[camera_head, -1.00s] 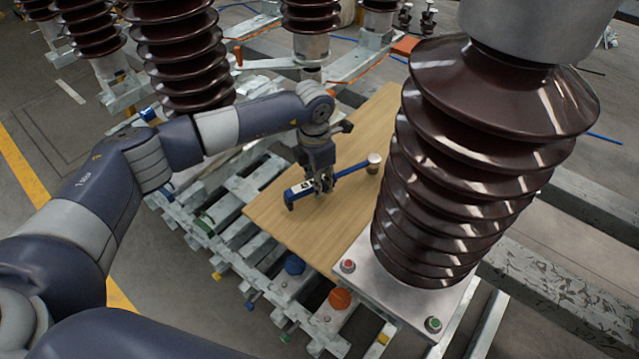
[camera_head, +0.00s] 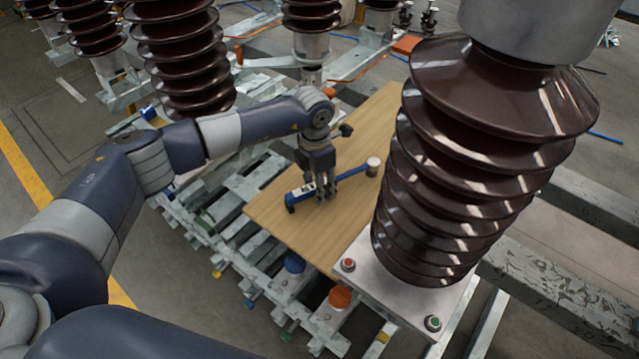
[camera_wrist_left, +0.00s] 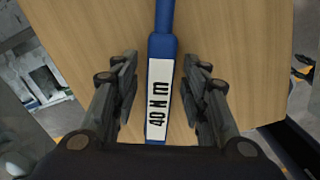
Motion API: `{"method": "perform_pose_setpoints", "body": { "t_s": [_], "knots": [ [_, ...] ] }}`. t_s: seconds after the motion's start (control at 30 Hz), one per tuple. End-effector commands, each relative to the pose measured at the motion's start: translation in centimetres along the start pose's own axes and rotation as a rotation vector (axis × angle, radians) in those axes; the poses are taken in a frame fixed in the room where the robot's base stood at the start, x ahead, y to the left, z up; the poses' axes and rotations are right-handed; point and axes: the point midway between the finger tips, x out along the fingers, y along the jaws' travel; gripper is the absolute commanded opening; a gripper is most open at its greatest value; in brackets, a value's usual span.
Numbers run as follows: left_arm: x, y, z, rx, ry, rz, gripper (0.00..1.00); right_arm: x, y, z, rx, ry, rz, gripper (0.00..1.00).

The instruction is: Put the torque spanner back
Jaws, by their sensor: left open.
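The torque spanner (camera_head: 353,170) is blue with a white label and a metal head at its right end. It lies on the wooden board (camera_head: 270,215). My left gripper (camera_head: 327,198) is at the spanner's labelled part. In the left wrist view the spanner (camera_wrist_left: 161,45) runs between the open fingers of my left gripper (camera_wrist_left: 162,95), with a gap on each side. The label there reads 40 N m. The fingers hide part of the spanner in the head view. My right gripper is not in view.
A large brown ribbed insulator (camera_head: 470,170) stands on a metal plate (camera_head: 385,290) just right of the board. Several more insulators (camera_head: 185,55) stand behind. Metal frame slats (camera_head: 235,245) lie left of the board. The board's front part is clear.

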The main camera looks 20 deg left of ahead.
Motion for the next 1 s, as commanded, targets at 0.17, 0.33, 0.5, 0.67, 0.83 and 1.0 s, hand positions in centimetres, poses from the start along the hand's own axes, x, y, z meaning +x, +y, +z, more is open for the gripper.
{"method": "perform_pose_setpoints", "body": {
  "t_s": [0.17, 0.33, 0.5, 0.67, 0.83, 1.0],
  "knots": [
    [-3.2, 0.1, 0.1, 0.001, -0.006, 0.004, 0.41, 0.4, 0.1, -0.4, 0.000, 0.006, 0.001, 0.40],
    [-7.0, 0.1, 0.1, 0.001, -0.006, 0.004, 0.41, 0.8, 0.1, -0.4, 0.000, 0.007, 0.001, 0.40],
    [-10.0, 0.1, 0.1, 0.000, -0.004, 0.003, 0.41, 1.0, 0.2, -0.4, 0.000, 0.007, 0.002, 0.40],
    [-11.5, 0.1, 0.0, -0.001, -0.002, 0.002, 0.41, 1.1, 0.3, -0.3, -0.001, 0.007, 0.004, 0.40],
    [-11.8, 0.0, 0.0, 0.000, -0.001, 0.001, 0.41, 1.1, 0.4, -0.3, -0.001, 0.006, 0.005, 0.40],
    [-11.8, 0.0, 0.0, 0.000, -0.002, 0.001, 0.41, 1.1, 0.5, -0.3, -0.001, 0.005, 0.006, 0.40]
  ]
}}
